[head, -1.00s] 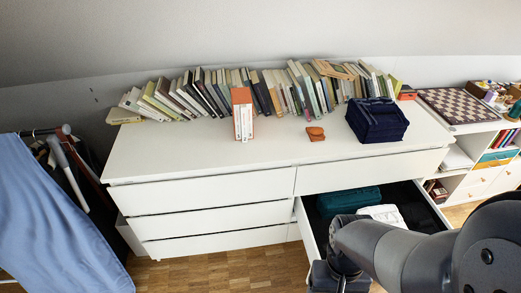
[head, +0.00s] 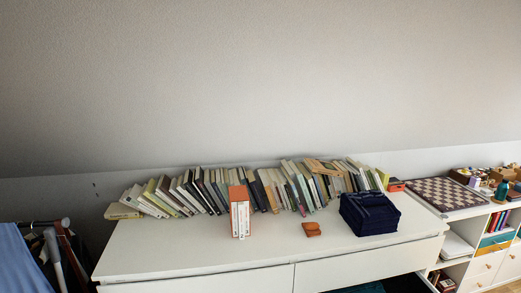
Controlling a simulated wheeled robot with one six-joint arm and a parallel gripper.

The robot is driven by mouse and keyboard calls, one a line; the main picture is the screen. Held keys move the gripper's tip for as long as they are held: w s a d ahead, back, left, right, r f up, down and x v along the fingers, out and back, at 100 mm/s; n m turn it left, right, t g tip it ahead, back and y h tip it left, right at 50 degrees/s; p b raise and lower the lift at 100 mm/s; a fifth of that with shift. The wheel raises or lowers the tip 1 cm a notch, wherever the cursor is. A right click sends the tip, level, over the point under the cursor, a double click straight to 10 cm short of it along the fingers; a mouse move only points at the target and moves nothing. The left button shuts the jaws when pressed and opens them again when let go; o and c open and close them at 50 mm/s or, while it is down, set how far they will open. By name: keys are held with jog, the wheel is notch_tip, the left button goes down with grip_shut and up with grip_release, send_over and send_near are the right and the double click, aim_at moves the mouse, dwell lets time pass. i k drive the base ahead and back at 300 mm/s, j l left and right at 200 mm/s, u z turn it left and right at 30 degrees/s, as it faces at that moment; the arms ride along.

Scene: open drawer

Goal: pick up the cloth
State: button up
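A dark navy folded cloth-like bundle (head: 369,214) sits on the right part of the white dresser top (head: 180,250). At the bottom edge, a strip of the open drawer's dark inside (head: 408,284) shows, with a sliver of a teal item (head: 362,288) in it. The rest of the drawer is cut off below the picture, and the white folded item seen in it earlier is out of view. I cannot tell which of these is the task's cloth. My gripper and arm are not in view.
A leaning row of books (head: 250,192) lines the back of the dresser. An upright orange-and-white book block (head: 240,213) and a small orange-brown item (head: 312,229) stand forward of it. A chessboard (head: 447,193) lies at right. Blue fabric (head: 18,262) hangs at left.

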aim_at(312, 229)
jog(key=k, duration=0.1)
jog(key=i+z, duration=0.2)
jog(key=i, duration=0.75)
jog(key=i+z, duration=0.2)
jog(key=i, duration=0.75)
